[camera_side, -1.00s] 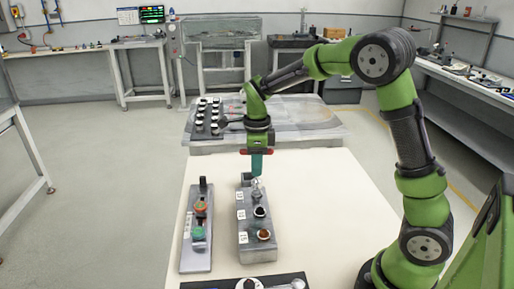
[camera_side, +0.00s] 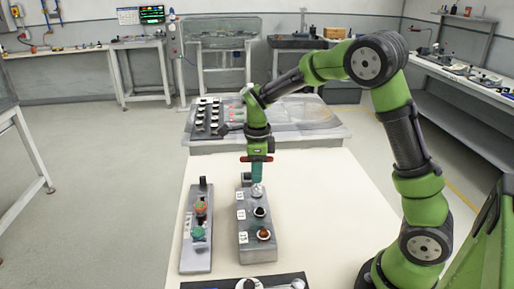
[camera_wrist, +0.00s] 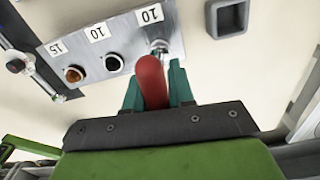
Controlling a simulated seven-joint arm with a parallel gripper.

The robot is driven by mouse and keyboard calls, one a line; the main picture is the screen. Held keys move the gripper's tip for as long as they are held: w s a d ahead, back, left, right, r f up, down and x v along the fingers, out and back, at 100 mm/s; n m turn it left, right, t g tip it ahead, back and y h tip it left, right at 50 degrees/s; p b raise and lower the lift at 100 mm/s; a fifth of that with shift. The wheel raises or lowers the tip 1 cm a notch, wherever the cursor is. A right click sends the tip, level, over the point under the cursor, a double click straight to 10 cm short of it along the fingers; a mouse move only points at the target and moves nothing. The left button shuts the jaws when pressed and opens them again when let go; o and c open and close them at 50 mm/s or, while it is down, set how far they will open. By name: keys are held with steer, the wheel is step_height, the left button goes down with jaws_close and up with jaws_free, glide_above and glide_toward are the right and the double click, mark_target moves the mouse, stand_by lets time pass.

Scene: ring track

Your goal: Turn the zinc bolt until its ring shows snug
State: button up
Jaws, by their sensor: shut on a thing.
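The zinc bolt (camera_side: 257,191) is the silver one at the far end of a grey block (camera_side: 258,252). In the wrist view the bolt (camera_wrist: 159,46) shows only partly, past the tip of a red rounded handle (camera_wrist: 151,82). My gripper (camera_side: 257,180) points down right above the bolt; its teal fingers (camera_wrist: 155,85) lie on both sides of the red handle and are shut on it. Whether the held piece touches the bolt is hidden. The bolt's ring is too small to read.
A black bolt (camera_side: 260,212) and a brown bolt (camera_side: 264,234) sit nearer on the block, beside number labels. A plate with orange and green knobs (camera_side: 199,232) lies left. A dark tray (camera_side: 215,284) is at the front.

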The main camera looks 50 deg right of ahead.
jaws_close()
steer(key=shift+m, duration=1.2)
